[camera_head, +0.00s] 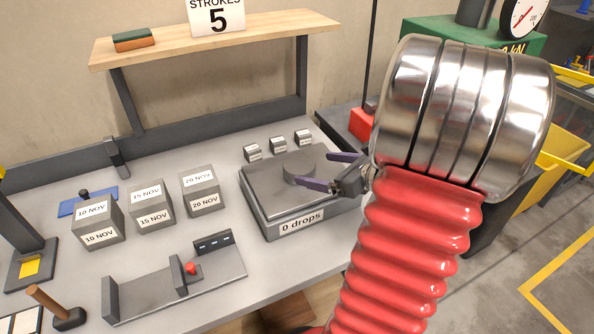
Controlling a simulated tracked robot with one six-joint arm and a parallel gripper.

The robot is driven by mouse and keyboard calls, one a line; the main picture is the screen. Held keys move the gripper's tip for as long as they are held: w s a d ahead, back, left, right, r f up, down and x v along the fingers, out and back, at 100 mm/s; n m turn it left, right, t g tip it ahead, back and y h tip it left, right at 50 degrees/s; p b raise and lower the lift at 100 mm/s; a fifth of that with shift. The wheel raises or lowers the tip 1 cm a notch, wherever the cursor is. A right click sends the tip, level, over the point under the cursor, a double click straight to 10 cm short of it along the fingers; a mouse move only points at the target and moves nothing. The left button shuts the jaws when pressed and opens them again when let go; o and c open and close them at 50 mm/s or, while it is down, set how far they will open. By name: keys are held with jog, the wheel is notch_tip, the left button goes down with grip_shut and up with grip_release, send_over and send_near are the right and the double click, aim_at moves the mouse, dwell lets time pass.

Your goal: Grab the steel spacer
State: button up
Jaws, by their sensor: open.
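My gripper (313,168) is open, its two dark purple fingers spread and pointing left. It is at the right side of a short grey round disc (297,164) on the flat grey plate of the box marked "0 drops" (301,222). The near finger overlaps the disc's front edge in the picture; I cannot tell if it touches. Nothing shows between the fingers except perhaps the disc's right edge. No part is labelled as the steel spacer; the disc may be it, but I cannot be sure.
Grey cubes marked 10 NOV (97,222), 15 NOV (150,204) and 20 NOV (200,191) stand left on the bench. Three small labelled cubes (278,144) sit behind the plate. A grey fixture with a red knob (191,268) lies in front. A shelf (240,36) spans above.

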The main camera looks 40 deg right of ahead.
aim_at(302, 165)
jog(key=shift+x, duration=1.55)
jog(key=shift+x, duration=2.6)
jog(key=shift+a+f, duration=0.1)
jog(key=shift+a, duration=0.1)
jog(key=shift+c, duration=0.6)
jog(key=shift+s, duration=0.1)
jog(key=c, duration=2)
jog(key=shift+d, duration=0.1)
jog(key=shift+r, duration=0.3)
